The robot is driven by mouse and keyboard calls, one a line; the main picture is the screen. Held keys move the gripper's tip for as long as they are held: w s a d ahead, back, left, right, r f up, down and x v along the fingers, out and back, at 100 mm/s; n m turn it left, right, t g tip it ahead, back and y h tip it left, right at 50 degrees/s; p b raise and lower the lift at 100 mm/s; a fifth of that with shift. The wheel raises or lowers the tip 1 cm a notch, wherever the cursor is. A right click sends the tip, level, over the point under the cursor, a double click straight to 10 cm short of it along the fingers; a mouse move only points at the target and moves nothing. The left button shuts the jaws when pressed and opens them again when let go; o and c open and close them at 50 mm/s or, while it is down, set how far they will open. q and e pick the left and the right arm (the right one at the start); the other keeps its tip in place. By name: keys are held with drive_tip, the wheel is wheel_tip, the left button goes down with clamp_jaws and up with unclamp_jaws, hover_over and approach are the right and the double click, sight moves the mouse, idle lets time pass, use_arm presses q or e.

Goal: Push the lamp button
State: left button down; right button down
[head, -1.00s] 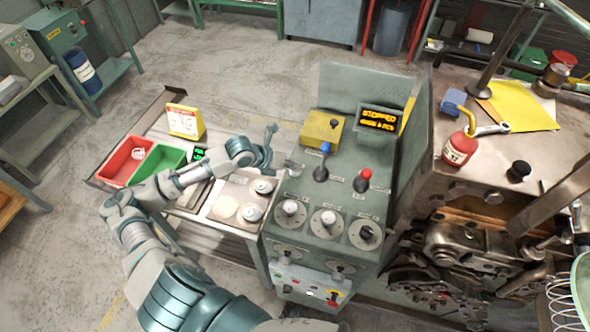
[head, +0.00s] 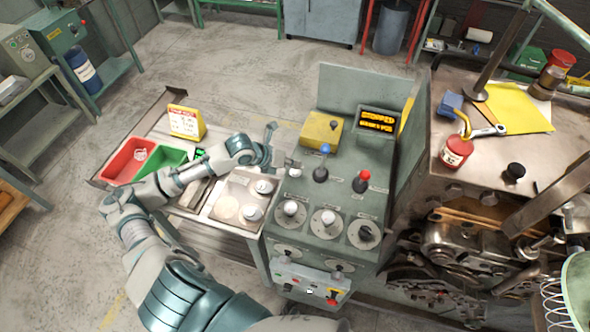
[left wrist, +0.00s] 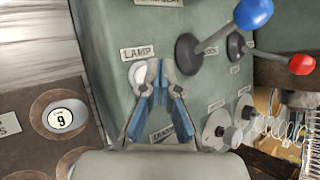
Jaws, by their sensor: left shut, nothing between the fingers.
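The control console (head: 340,200) stands in the middle of the head view. In the left wrist view, the LAMP label (left wrist: 138,52) is on its green panel, with a pale round lamp button (left wrist: 138,73) just below it, partly covered by a fingertip. My left gripper (left wrist: 155,72) is shut and empty, its tips over the panel at the button; I cannot tell whether they touch. In the head view the left gripper (head: 283,161) is at the console's upper left edge. My right gripper is not in view.
A blue-knobbed lever (head: 322,165) and a red-knobbed lever (head: 361,182) stand right of the gripper. Several dials sit below. Red (head: 113,165) and green bins lie left. The machine with a red can (head: 456,152) is at right.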

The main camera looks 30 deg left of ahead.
sight(293, 171)
use_arm(q)
wheel_tip(293, 171, up, 5)
drive_tip(key=p, duration=0.5)
drive_tip(key=shift+r, duration=0.1)
idle(0.4)
